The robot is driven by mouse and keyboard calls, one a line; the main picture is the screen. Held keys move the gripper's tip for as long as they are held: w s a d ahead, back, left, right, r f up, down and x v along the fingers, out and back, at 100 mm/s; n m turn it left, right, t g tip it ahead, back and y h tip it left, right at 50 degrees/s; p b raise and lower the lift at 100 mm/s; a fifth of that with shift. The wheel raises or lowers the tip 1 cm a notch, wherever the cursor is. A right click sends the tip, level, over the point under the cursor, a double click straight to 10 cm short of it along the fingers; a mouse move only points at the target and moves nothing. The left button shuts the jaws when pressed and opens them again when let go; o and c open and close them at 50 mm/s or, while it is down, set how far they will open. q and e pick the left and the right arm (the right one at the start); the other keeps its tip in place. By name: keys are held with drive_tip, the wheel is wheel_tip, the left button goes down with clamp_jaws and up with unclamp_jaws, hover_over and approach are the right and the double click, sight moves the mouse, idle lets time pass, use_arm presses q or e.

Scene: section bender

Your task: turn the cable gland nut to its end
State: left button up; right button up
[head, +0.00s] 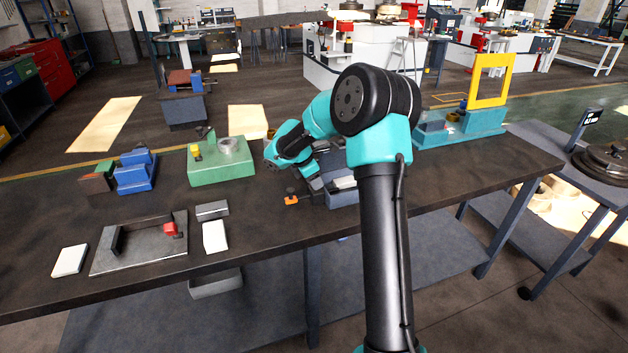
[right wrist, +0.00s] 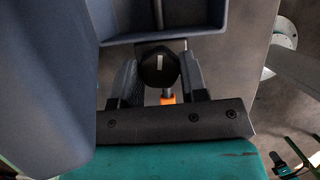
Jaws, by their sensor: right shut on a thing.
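The cable gland nut (right wrist: 159,67) shows in the right wrist view as a dark, faceted round piece with a white mark, at the wall of a blue-grey box. My right gripper (right wrist: 158,82) has one dark finger on each side of it and is shut on it. In the head view my right gripper (head: 311,181) is at the left side of the blue-grey box (head: 343,195), partly hidden by my own arm. The nut cannot be made out there. My left gripper is not in view.
A small orange piece (head: 291,200) sits left of the box; orange also shows below the nut in the wrist view. A green block with a ring (head: 222,172), blue stepped blocks (head: 136,174) and a grey plate (head: 140,252) stand further left on the dark bench.

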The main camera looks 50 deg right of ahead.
drive_tip(key=shift+m+g, duration=0.4)
drive_tip(key=shift+m, duration=0.6)
drive_tip(key=o, duration=0.9)
drive_tip(key=shift+r, duration=0.1)
drive_tip(key=v, duration=1.7)
drive_tip(key=shift+d+r, duration=0.25)
drive_tip(key=shift+w, duration=0.1)
